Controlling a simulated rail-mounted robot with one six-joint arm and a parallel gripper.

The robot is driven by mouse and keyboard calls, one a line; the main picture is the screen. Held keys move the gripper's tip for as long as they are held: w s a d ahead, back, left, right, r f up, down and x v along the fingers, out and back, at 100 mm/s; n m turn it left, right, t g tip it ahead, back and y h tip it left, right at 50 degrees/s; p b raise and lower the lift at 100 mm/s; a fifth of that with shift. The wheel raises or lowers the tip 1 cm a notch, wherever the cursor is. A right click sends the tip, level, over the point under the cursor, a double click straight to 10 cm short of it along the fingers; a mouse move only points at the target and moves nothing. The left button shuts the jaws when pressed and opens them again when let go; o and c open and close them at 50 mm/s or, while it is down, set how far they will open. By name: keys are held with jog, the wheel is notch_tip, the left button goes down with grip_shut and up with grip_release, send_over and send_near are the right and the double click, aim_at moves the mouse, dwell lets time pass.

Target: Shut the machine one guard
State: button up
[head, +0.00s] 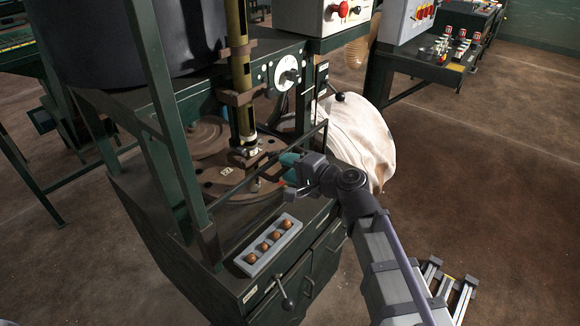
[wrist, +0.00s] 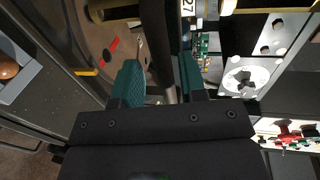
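The machine (head: 150,215) in the head view is a dark green press with a round table and a brass-coloured column. Its guard (head: 313,137) looks like a thin dark bar frame across the front of the work area. My gripper (head: 287,160) is at this bar, in front of the round table. In the wrist view, the two teal fingers of my gripper (wrist: 160,80) stand apart on either side of a dark bar of the guard (wrist: 158,40). Slim gaps seem to show beside the bar, so the fingers look open around it. Firm contact is not visible.
A grey tray (head: 250,263) with several copper-coloured balls sits on the machine's front ledge. A white dial (head: 287,73) and a control box (head: 320,15) are behind. A pale bulk bag (head: 360,140) bulges at the right. The floor (head: 500,190) further right is mostly clear.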

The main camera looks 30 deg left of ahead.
jog(key=p+v, duration=0.2)
jog(key=v, duration=0.8)
jog(key=shift+d+r, duration=0.2)
jog(key=shift+d, duration=0.15)
jog(key=s+d+f+n+g+h+p, duration=0.2)
jog(key=d+f+n+h, duration=0.2)
jog(key=d+f+h, duration=0.3)
jog(key=w+d+m+h+p, duration=0.2)
jog(key=d+h+p, duration=0.3)
jog(key=d, duration=2.7)
jog(key=h, duration=0.3)
jog(key=shift+d+r+m+h+p, duration=0.35)
jog(key=shift+d+m+h, duration=0.05)
